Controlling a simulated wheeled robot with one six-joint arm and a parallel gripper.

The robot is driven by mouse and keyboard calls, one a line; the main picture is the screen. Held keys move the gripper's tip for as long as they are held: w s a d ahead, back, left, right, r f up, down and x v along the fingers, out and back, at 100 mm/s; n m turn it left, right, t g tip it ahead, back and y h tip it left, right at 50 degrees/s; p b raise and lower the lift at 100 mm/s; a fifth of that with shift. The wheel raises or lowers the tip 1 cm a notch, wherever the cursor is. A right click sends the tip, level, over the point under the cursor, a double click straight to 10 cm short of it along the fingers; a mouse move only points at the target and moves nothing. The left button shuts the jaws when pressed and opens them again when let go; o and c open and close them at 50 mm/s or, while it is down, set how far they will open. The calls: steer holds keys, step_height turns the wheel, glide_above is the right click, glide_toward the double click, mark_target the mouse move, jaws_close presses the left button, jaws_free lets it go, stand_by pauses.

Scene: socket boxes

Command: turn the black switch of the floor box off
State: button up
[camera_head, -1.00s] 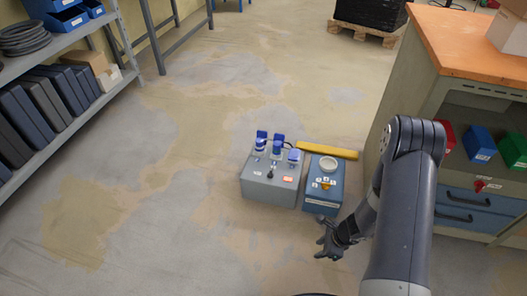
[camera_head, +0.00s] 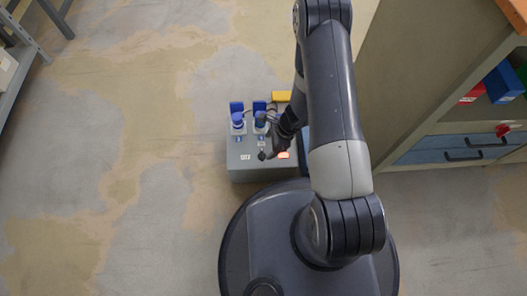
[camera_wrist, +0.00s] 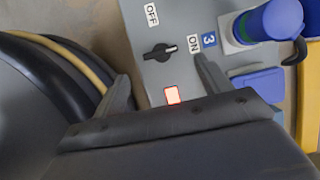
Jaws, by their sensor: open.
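The grey floor box (camera_head: 241,172) stands on the floor just in front of my base in the head view. Its black switch (camera_head: 262,155) shows near my fingertips. In the wrist view the black switch (camera_wrist: 160,52) sits between an OFF label (camera_wrist: 151,14) and an ON label (camera_wrist: 193,44); its white mark points toward ON. A lit red-orange lamp (camera_wrist: 172,94) is beside it. My gripper (camera_wrist: 161,70) is open and empty, its two fingers spread on either side short of the switch. In the head view my gripper (camera_head: 270,147) is over the box top; contact cannot be told.
Blue plugs (camera_head: 238,121) stand in sockets along the box's back. A yellow bar (camera_head: 281,96) lies behind. The blue box is mostly hidden by my arm. A workbench cabinet (camera_head: 425,105) stands at the right. The floor to the left is clear.

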mark_target(262, 153)
steer(key=b+x, duration=0.2)
steer(key=x, duration=0.4)
steer(key=shift+a+f, duration=0.2)
steer(key=shift+f, duration=0.15)
steer(key=c, duration=1)
